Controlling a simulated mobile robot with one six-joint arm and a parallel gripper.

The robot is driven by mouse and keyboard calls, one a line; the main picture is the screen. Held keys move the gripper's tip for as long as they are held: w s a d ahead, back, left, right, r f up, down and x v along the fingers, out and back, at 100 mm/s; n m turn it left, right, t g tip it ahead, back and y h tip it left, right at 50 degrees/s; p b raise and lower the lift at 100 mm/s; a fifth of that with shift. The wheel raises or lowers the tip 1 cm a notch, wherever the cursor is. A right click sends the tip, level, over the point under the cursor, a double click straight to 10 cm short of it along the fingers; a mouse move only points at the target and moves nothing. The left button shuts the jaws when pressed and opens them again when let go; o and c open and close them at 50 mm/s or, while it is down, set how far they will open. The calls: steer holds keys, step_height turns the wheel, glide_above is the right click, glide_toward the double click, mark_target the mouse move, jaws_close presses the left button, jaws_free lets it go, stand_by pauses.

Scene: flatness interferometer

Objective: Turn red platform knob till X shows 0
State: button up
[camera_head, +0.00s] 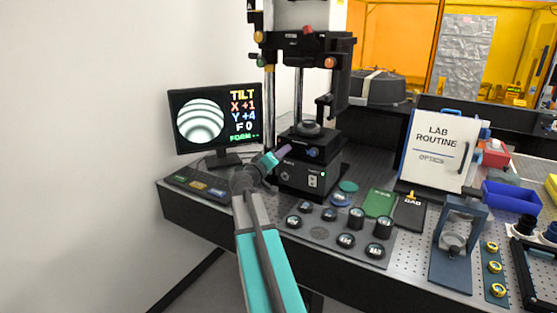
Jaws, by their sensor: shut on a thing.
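The monitor (214,118) at the left shows curved fringes in a round field and the text TILT, X +1, Y +4, F 0. The interferometer (306,172) stands right of it, with a small stage (311,129) on top of its base. My gripper (283,151) is at the front left of the platform, its jaws shut at the place of a knob. The red platform knob itself cannot be made out; the jaws cover that spot. A blue knob (312,153) shows on the platform front, just right of the jaws.
A dark control panel (199,187) lies below the monitor. A mat with several round dark-rimmed pieces (320,233) lies in front of the instrument. Higher on the instrument are red (308,30) and orange (330,62) knobs. A lab routine board (437,150) stands at the right.

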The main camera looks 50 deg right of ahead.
steer(key=shift+s+d+r+n+b, duration=0.1)
steer(key=shift+d+r+n+b, duration=0.1)
steer(key=shift+n, duration=0.3)
steer(key=shift+s+d+r+n+b, duration=0.1)
steer(key=shift+n+b, duration=0.05)
steer(key=shift+n, duration=0.35)
steer(key=o, duration=0.9)
steer(key=shift+f, duration=0.1)
steer(key=shift+c, duration=0.2)
steer(key=shift+o, duration=1)
steer(key=shift+d, duration=0.15)
steer(key=b+v, duration=0.3)
steer(key=v, duration=1.1)
steer(key=shift+f, duration=0.2)
steer(key=shift+w, duration=0.1)
